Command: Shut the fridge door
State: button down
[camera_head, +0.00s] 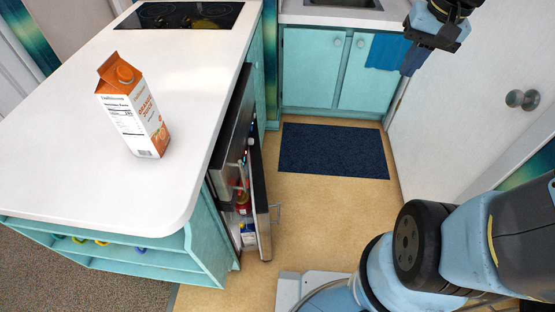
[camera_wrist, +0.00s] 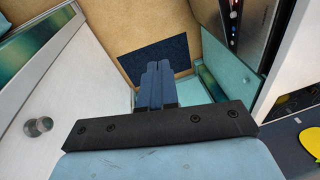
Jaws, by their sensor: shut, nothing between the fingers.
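The fridge door (camera_head: 262,205) stands ajar under the counter in the head view, swung out over the floor, with its handle (camera_head: 276,213) on the outer side. A red item (camera_head: 243,201) and a blue-and-white item (camera_head: 249,233) show in the gap inside the fridge. My gripper (camera_head: 410,64) is in the upper right of the head view, raised and well apart from the door. In the wrist view, its dark blue fingers (camera_wrist: 156,80) are shut together with nothing between them. I cannot clearly make out the fridge door in the wrist view.
A white counter (camera_head: 60,170) bears an orange juice carton (camera_head: 133,108) and a black cooktop (camera_head: 180,15). A steel appliance front (camera_head: 234,120) is beside the fridge. A dark blue mat (camera_head: 335,150) lies on the floor. A white door with a knob (camera_head: 522,99) stands at the right.

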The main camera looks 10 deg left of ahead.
jog(key=w+a+f+m+g+y, duration=0.2)
jog(key=w+f+g+y, duration=0.15)
jog(key=w+f, duration=0.65)
jog(key=w+a+f+m+g+y, duration=0.1)
jog(key=a+f+m+g+y, duration=0.2)
jog(key=f, duration=1.2)
jog(key=a+f+m+g+y, duration=0.2)
jog(key=a+f+m+y, duration=0.15)
jog(key=f, duration=1.15)
jog(key=s+a+f+m+t+y, duration=0.1)
jog(key=s+a+f+m+y, duration=0.15)
jog(key=f, duration=0.45)
jog(key=s+a+f+m+t+y, duration=0.2)
jog(key=a+f+m+y, duration=0.15)
jog(key=f, duration=0.35)
jog(key=x, duration=1.3)
jog(key=shift+s+a, duration=0.3)
jog(key=shift+a, duration=0.05)
jog(key=shift+a+f+n+g, duration=0.1)
jog(key=shift+n+g, duration=0.15)
